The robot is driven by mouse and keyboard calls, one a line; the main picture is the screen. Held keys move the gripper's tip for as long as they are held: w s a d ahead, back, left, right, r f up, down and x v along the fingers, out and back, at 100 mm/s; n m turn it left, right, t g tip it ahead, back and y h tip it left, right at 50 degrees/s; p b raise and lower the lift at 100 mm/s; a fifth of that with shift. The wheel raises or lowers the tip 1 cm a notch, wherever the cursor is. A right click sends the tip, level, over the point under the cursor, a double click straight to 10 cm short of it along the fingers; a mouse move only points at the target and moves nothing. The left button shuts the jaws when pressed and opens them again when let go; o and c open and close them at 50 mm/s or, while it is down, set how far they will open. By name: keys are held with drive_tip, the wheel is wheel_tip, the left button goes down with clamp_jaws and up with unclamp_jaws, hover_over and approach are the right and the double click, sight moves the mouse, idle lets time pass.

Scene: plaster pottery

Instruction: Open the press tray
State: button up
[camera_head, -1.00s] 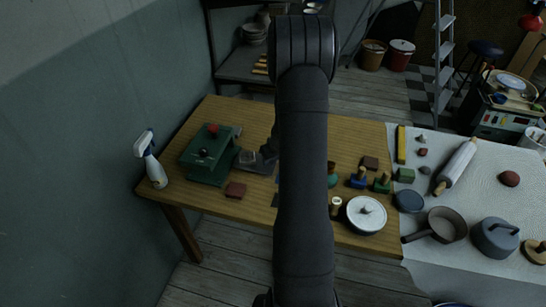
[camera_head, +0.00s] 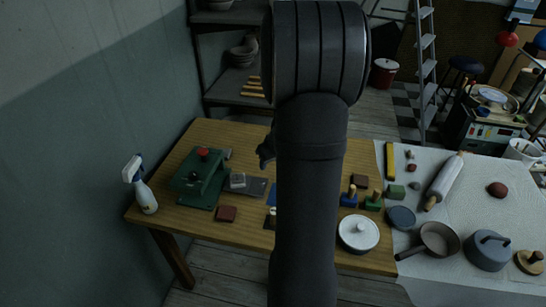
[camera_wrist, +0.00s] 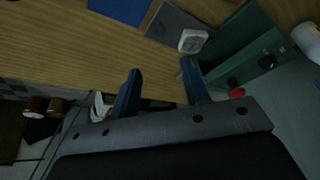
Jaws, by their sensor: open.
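The green press (camera_head: 200,178) with a red knob stands at the left end of the wooden table. Its flat grey tray (camera_head: 256,188) sticks out on the right side, with a pale grey block (camera_head: 238,181) on it. In the wrist view the press (camera_wrist: 237,47), the tray (camera_wrist: 168,24) and the block (camera_wrist: 192,41) show at the top. My gripper (camera_wrist: 160,72) is open, with nothing between its fingers. In the head view only a dark finger part (camera_head: 265,152) shows beyond the tray, apart from it; my arm hides the rest.
A spray bottle (camera_head: 144,190) stands at the table's left edge. A brown-red block (camera_head: 227,214) lies in front of the press. A blue piece (camera_wrist: 120,9) lies near the tray.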

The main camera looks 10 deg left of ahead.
sight(262, 181)
drive_tip(key=shift+v, duration=1.25)
drive_tip(key=x, duration=1.7)
drive_tip(key=shift+w+f, duration=0.1)
drive_tip(key=shift+f, duration=0.1)
drive_tip(key=shift+r, duration=0.1)
